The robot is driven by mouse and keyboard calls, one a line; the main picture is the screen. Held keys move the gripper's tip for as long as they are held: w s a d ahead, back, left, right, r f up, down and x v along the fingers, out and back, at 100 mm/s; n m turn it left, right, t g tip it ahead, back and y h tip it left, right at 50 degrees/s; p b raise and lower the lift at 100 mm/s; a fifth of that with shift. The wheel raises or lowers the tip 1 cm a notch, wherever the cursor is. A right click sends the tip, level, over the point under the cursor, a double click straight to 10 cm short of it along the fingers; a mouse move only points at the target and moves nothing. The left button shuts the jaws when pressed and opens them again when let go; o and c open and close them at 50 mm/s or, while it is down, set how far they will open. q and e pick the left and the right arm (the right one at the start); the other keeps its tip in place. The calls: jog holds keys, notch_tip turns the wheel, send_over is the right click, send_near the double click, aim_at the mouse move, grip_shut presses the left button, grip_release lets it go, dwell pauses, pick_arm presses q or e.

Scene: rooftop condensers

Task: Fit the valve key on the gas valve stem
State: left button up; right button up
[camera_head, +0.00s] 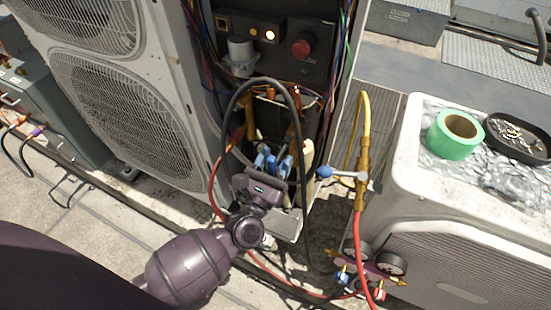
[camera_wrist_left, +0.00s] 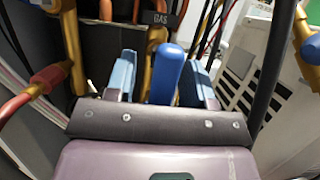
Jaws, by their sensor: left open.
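My left gripper (camera_head: 274,163) reaches into the open service bay of the condenser. Its two light blue fingers are apart in the left wrist view (camera_wrist_left: 161,78). A darker blue rounded grip (camera_wrist_left: 166,70) stands between them; it looks like the valve key's handle. I cannot tell whether either finger touches it. A brass pipe or fitting (camera_wrist_left: 156,38) shows just behind the grip, under a label reading GAS (camera_wrist_left: 160,18). The gas valve stem and the key's lower end are hidden, so their fit cannot be seen. My right gripper is not in view.
A black cable (camera_head: 296,100) loops around the bay opening. A brass valve (camera_head: 361,178) with a blue-tipped lever and yellow and red hoses hangs close to the right. Gauges (camera_head: 390,262) hang below it. Green tape (camera_head: 440,148) and a black tray (camera_head: 490,143) lie on the right unit.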

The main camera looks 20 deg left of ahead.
pick_arm(q)
jog(key=s, duration=1.3)
jog(key=shift+a+f+p, duration=0.2)
jog(key=shift+p, duration=0.2)
jog(key=shift+s, duration=0.1)
